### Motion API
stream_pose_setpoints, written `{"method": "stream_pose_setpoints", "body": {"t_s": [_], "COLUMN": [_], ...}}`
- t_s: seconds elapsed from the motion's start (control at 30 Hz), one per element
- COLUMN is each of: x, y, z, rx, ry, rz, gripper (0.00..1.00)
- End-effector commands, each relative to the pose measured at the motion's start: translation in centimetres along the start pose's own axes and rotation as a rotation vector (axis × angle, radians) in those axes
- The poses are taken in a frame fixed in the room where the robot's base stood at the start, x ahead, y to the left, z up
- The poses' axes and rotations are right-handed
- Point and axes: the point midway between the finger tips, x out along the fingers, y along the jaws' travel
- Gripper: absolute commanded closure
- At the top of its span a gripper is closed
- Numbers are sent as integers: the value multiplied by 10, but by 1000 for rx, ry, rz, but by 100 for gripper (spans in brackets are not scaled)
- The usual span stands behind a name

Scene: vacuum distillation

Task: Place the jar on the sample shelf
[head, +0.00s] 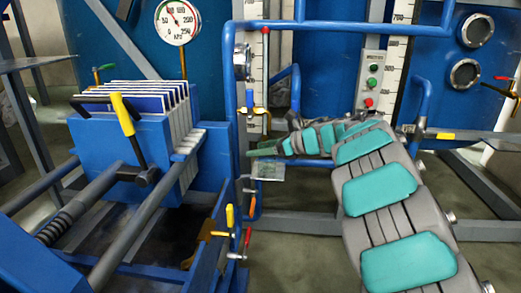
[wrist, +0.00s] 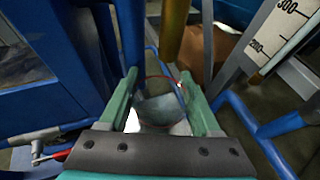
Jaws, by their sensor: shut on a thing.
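My gripper (wrist: 159,78) is shut on the jar (wrist: 160,112), which sits between its two green fingers in the wrist view. The jar looks clear and pale, with a thin reddish line around its far rim. In the head view my gripper (head: 262,149) is near the middle, in front of the blue pipe frame, and a translucent part of the jar (head: 269,171) shows just below it. The fingers hide part of the jar. I cannot pick out the sample shelf with certainty in either view.
A blue filter press (head: 120,150) with handles stands on the left. Blue pipes (head: 230,110) with small coloured valves run close to my gripper's left. A button box (head: 372,80) and white scales (head: 398,60) stand behind. A blue pipe (wrist: 262,140) crosses the wrist view's right.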

Motion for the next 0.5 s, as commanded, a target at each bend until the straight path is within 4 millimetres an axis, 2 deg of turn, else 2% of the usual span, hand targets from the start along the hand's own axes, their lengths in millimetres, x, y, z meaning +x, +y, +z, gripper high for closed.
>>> {"method": "stream_pose_setpoints", "body": {"t_s": [0.07, 0.1, 0.37, 0.5], "x": [1, 1, 1, 1], "y": [0, 0, 0, 0], "z": [-3, -3, -2, -2], "rx": [0, 0, 0, 0], "ry": [0, 0, 0, 0], "rz": [0, 0, 0, 0], "gripper": [98, 35, 6, 6]}}
